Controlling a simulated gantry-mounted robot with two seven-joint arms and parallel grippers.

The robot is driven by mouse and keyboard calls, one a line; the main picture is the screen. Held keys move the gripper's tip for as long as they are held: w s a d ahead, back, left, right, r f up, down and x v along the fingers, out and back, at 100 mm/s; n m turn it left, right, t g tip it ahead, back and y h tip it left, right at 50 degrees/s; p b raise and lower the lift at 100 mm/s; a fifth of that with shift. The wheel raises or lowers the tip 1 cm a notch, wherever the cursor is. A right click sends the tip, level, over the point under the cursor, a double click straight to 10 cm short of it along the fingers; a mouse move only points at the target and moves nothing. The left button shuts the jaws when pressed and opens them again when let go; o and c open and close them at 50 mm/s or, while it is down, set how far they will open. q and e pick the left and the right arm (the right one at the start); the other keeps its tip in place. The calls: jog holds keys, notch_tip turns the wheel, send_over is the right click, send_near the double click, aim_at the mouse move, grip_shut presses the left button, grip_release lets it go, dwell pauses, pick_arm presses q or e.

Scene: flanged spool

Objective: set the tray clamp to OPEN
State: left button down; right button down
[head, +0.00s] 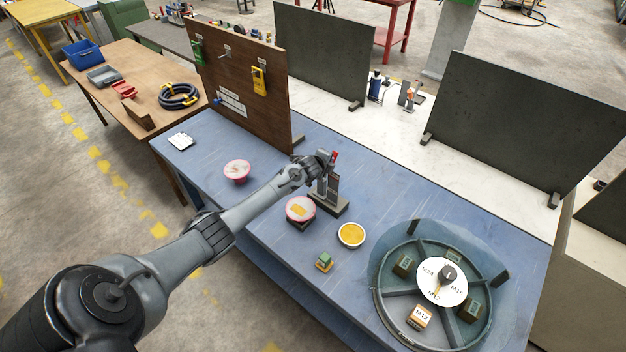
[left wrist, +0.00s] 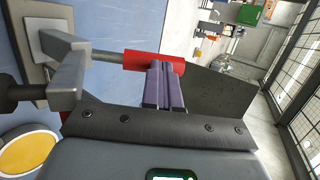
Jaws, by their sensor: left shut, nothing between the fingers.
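The tray clamp (head: 328,203) stands on the blue bench, a dark base with grey upright parts and a red handle grip (head: 334,156) at the top. In the left wrist view the red grip (left wrist: 150,61) sits on the end of a grey metal rod (left wrist: 105,55). My left gripper (head: 328,161) is at the top of the clamp. Its fingers (left wrist: 165,85) are shut with nothing between them, their tips right at the red grip; I cannot tell whether they touch it. My arm and gripper hide part of the clamp. No OPEN marking is readable. My right gripper is out of view.
Next to the clamp are a pink-rimmed round piece (head: 300,208), a yellow-filled dish (head: 351,234) and a small green-yellow block (head: 324,262). A round divided tray (head: 378,302) stands right. A brown pegboard (head: 240,85) rises behind. Another pink-rimmed piece (head: 237,169) is left.

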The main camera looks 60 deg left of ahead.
pick_arm(q)
jog(key=shift+f, duration=0.2)
jog(key=shift+s, duration=0.1)
jog(key=shift+r+p, duration=0.25)
jog(key=shift+p, duration=0.1)
jog(key=p+v, duration=0.4)
jog(key=v, duration=0.9)
jog(key=shift+r, duration=0.65)
jog(key=shift+d, duration=0.1)
